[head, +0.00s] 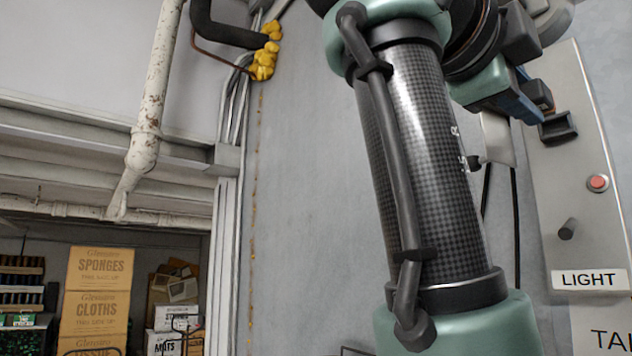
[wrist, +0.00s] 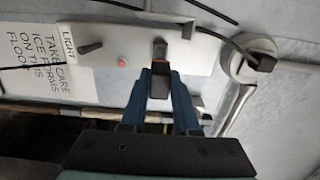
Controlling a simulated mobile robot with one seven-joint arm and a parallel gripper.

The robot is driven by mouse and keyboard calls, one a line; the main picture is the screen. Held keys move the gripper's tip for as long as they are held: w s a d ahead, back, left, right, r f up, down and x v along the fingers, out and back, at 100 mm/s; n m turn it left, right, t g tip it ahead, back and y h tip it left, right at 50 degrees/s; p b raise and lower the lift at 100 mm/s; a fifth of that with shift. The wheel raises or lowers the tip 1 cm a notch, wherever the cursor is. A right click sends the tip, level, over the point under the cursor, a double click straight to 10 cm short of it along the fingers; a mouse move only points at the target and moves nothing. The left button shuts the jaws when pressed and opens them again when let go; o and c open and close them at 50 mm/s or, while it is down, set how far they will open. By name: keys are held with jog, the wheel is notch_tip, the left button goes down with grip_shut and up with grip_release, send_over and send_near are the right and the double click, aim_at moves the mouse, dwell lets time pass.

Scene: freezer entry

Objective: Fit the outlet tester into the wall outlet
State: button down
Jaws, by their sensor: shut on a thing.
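My gripper (wrist: 160,98) has blue fingers, shut on the outlet tester (wrist: 159,84), a small dark block, in the wrist view. In the head view the fingers (head: 535,105) are at the upper right with the dark tester (head: 538,94) between them. A dark socket, which looks like the wall outlet (head: 558,127), is on the grey wall panel just below and right of the tester. In the wrist view the outlet (wrist: 160,49) is just beyond the tester, roughly in line with it. The tester hides part of it, and I cannot tell whether they touch.
The panel (head: 548,190) also carries a red button (head: 598,182), a dark switch lever (head: 567,230) and a LIGHT label (head: 589,279). A round fitting with a black cable (wrist: 248,60) is right of the panel in the wrist view. Boxes (head: 100,290) stand on shelving at left.

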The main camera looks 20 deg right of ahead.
jog(key=shift+p+x, duration=0.35)
jog(key=shift+x, duration=1.7)
jog(key=shift+x, duration=1.35)
dwell(0.4)
jog(key=c, duration=0.9)
grip_release()
jog(key=o, duration=0.3)
jog(key=shift+d, duration=0.3)
jog(key=o, duration=0.5)
jog(key=shift+a, duration=0.2)
jog(key=shift+o, duration=0.5)
jog(key=shift+d, duration=0.1)
jog(key=shift+b+v, duration=0.8)
jog(key=shift+v, duration=2.8)
